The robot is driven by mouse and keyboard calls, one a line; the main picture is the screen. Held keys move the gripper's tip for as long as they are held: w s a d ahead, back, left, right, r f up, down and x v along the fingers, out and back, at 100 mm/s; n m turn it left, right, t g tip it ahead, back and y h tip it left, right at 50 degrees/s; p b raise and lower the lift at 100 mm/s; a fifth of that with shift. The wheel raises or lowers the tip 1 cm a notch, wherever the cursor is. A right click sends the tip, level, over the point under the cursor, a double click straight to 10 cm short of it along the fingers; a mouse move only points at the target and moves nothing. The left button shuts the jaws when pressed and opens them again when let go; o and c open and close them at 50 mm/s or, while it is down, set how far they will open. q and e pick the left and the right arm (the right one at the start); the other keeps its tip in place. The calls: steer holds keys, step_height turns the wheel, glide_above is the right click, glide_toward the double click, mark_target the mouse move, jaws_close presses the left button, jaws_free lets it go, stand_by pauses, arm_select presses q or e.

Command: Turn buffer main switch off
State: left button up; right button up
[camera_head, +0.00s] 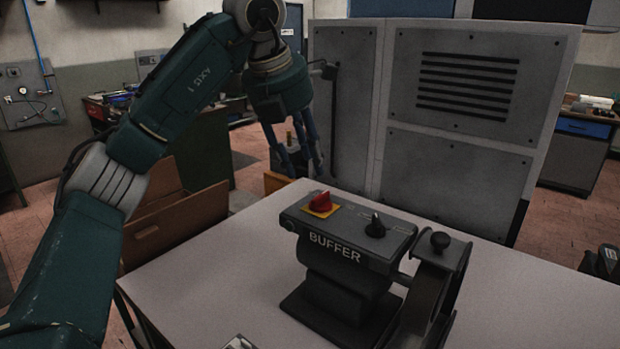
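The grey buffer (350,245), labelled BUFFER, stands on a light table. On its top, at the left end, a red rotary switch (320,202) sits on a yellow plate. A black knob (375,227) with a pointer is to the right of it. My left gripper (306,174) hangs above and behind the red switch, fingers down and apart, with nothing between them. It does not touch the switch.
The light table (215,275) is bare to the left of the buffer. A dark wheel housing (440,285) is at the buffer's right. A large grey cabinet (460,150) stands behind the table. A dark object (606,262) shows at the right edge, partly cut off.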

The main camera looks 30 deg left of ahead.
mark_target(321, 199)
arm_select(q)
steer(key=shift+v, duration=1.3)
steer(key=shift+w, duration=0.1)
steer(key=x, duration=0.4)
steer(key=p+x, duration=0.1)
steer(key=x, duration=0.3)
steer(key=p+x, duration=0.1)
steer(key=x, duration=0.3)
steer(key=shift+w, duration=0.3)
jaws_close()
